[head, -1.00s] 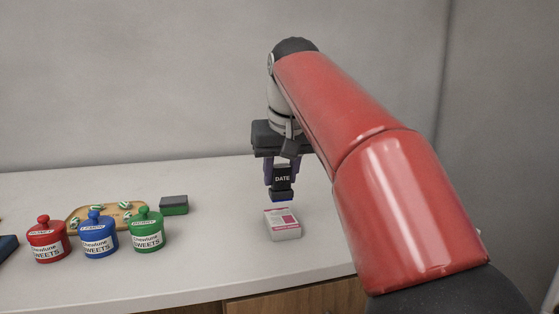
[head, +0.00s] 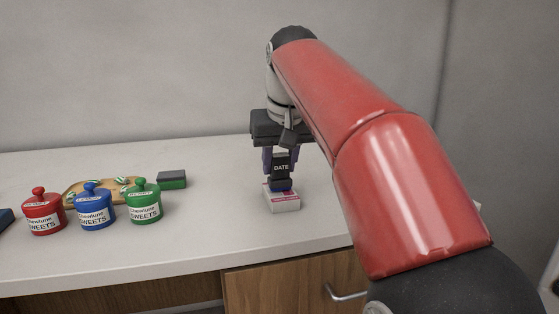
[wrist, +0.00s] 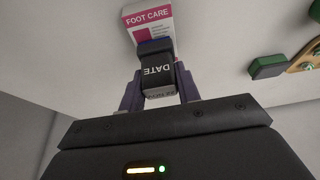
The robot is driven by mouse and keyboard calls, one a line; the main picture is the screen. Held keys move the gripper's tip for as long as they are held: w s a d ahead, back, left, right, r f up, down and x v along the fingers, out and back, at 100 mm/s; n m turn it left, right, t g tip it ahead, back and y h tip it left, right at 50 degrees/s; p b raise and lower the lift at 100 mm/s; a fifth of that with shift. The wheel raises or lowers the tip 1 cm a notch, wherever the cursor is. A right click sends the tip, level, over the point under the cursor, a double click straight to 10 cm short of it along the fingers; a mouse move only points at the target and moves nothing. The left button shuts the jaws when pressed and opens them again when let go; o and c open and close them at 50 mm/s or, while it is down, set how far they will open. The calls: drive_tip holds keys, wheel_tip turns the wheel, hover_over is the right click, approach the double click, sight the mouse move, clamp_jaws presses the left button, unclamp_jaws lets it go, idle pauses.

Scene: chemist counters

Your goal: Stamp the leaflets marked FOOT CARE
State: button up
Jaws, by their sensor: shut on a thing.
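My gripper (head: 281,160) is shut on a black stamp marked DATE (head: 281,170), which has a blue base. The stamp is upright and its base is at the top of a white and pink stack of leaflets (head: 284,204). In the wrist view the leaflets (wrist: 148,22) read FOOT CARE, and the stamp (wrist: 155,72) covers their lower part. The base seems to touch the top leaflet, but I cannot see the contact itself.
Red (head: 43,212), blue (head: 95,206) and green (head: 144,202) sweet jars stand at the left, before a wooden board (head: 75,194) with striped sweets. A dark green-sided block (head: 172,180) lies behind them. The counter around the leaflets is clear.

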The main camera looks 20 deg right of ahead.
drive_tip(key=shift+f, duration=0.3)
idle(0.8)
wheel_tip(320, 180, up, 3)
drive_tip(key=shift+p, duration=1.2)
drive_tip(key=shift+r, duration=2.05)
